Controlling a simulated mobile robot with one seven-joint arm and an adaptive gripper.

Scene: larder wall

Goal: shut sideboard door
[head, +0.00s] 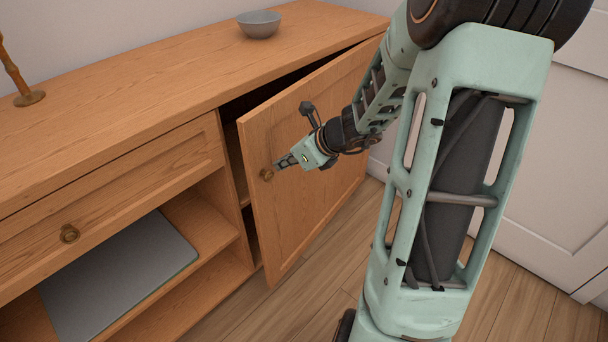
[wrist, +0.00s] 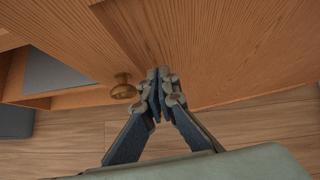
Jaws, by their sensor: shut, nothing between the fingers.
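The wooden sideboard (head: 150,75) stands along the wall in the head view. Its door (head: 310,120) is hinged at the right and stands partly open, with a dark gap along its top and left edges. A round brass knob (head: 267,174) sits near the door's free edge; it also shows in the wrist view (wrist: 123,87). My gripper (head: 278,166) is shut and empty, at the door's outer face close beside the knob. In the wrist view my fingertips (wrist: 158,74) are together just right of the knob. I cannot tell whether they touch the door.
A grey bowl (head: 259,24) and a wooden stand (head: 28,97) are on the sideboard top. A drawer with a knob (head: 69,233) and an open shelf with a grey flat panel (head: 125,275) lie left of the door.

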